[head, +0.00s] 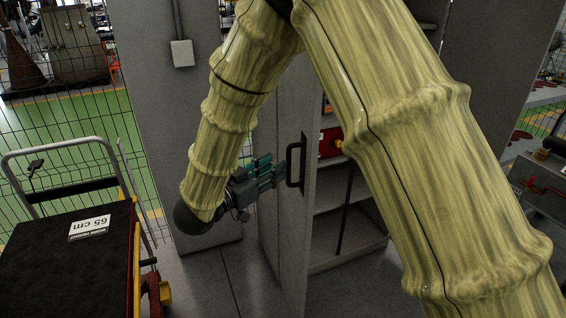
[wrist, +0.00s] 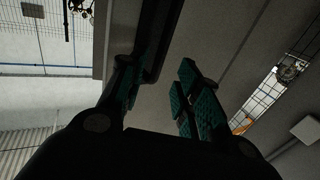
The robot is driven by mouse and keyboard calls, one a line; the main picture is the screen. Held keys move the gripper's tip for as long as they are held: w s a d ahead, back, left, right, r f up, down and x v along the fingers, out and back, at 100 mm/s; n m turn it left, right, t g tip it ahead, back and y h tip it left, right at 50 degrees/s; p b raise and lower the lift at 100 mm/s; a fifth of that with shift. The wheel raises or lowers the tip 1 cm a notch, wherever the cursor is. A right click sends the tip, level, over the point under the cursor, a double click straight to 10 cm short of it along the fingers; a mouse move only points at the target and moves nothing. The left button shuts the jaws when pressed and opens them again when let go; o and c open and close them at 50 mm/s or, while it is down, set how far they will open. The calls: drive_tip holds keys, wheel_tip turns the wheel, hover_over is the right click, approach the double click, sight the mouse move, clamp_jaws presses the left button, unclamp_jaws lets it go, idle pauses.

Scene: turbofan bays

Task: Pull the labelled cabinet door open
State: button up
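The cabinet door (head: 293,215) stands swung open in the head view, with the shelved inside showing to its right. Its dark bar handle (head: 303,160) is upright on the door near the free edge. No label on the door is readable. My gripper (head: 280,173) is at the handle's left side, its teal-padded fingers pointing at it. In the wrist view the fingers of my gripper (wrist: 158,83) are spread apart. The dark handle (wrist: 157,42) lies close by the left finger. I cannot tell whether they touch.
Inside the cabinet are shelves (head: 335,197) and a red box (head: 331,142). A cart (head: 70,255) with a dark top and a "65 cm" sign stands at the left. A grey panel (head: 170,100) with a small box is behind my arm. My arm hides part of the cabinet.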

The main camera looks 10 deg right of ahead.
drive_tip(key=shift+v, duration=2.6)
drive_tip(key=s+d+f+n+y, duration=0.1)
drive_tip(key=d+f+n+y, duration=0.15)
drive_tip(key=f, duration=0.75)
drive_tip(key=s+d+f+n+y, duration=0.2)
drive_tip(key=d+f+y, duration=0.15)
drive_tip(key=f, duration=0.65)
drive_tip(key=s+d+f+n+y, duration=0.1)
drive_tip(key=d+f+n+y, duration=0.25)
drive_tip(key=f, duration=0.75)
drive_tip(key=s+d+f+n+g+y, duration=0.1)
drive_tip(key=s+f, duration=0.4)
drive_tip(key=s, duration=0.6)
drive_tip(key=s+d+f+g+y, duration=0.2)
drive_tip(key=s+f+g, duration=0.4)
drive_tip(key=s, duration=0.5)
drive_tip(key=s+d+f+n+g+y, duration=0.1)
drive_tip(key=s+d+f+g+y, duration=0.1)
drive_tip(key=s+f, duration=0.4)
drive_tip(key=s+d+g, duration=0.1)
drive_tip(key=s, duration=0.4)
drive_tip(key=shift+n, duration=0.3)
